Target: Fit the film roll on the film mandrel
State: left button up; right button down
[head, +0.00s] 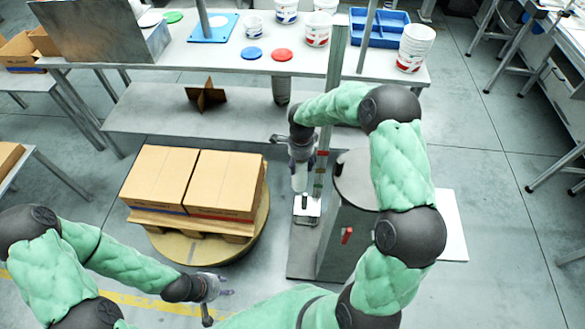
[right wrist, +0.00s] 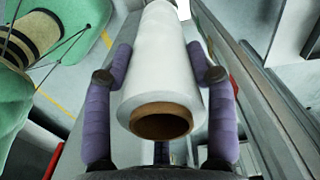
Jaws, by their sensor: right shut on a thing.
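My right gripper (head: 301,150) is shut around the white film roll (head: 299,179), seen in the head view near the tall mast. The roll hangs upright below the gripper, above a small light carriage plate (head: 307,211) with a dark stub (head: 305,201), which looks like the film mandrel. I cannot tell whether roll and stub touch. In the right wrist view, purple fingers flank the film roll (right wrist: 160,70), and its brown cardboard core (right wrist: 161,121) opens toward the camera. The mandrel is not clear there. My left gripper (head: 222,289) is empty, fingers apart, at lower centre.
Two cartons (head: 190,180) stand on a pallet on a round turntable (head: 205,250) at left. The mast (head: 333,95) and a grey machine housing (head: 348,235) stand close to the roll. A long table (head: 215,58) with buckets and a blue tray (head: 378,28) runs behind.

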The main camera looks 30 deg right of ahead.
jog(key=d+f+m, duration=0.1)
jog(key=m, duration=0.1)
jog(key=w+d+f+m+b, duration=0.1)
jog(key=d+f+m, duration=0.1)
jog(key=m, duration=0.1)
jog(key=shift+d+f+b, duration=0.15)
jog(key=shift+d+b, duration=0.05)
jog(key=shift+b, duration=0.1)
jog(key=shift+f+b, duration=2.45)
jog(key=shift+f, duration=0.5)
jog(key=shift+b, duration=0.5)
